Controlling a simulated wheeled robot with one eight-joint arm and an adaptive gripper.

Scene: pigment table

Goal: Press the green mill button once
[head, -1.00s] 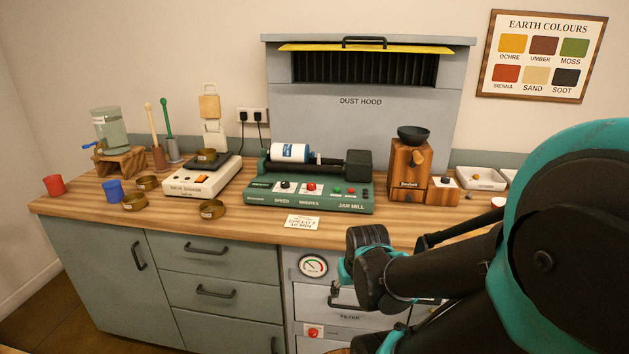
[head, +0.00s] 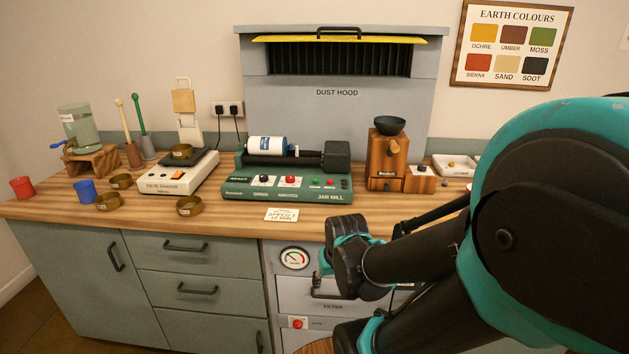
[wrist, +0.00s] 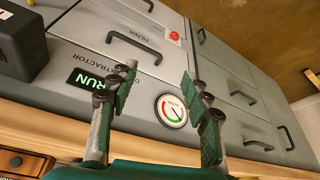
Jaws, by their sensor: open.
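The green mill button (head: 315,181) is a small round button on the front panel of the dark green jar mill (head: 240,193), which stands mid-counter below the dust hood. A white jar (head: 267,148) with a blue label lies on the mill's rollers. My gripper (wrist: 158,80) is open and empty in the wrist view, its two fingers apart before the grey cabinet front. In the head view it is below and in front of the counter edge, well apart from the mill, partly hidden by my arm.
A paper card (head: 281,215) lies before the mill. A wooden grinder (head: 387,160) stands to its right and a white scale (head: 170,180) to its left. The counter's front edge, cabinet handles and a round gauge (head: 294,258) are near my gripper.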

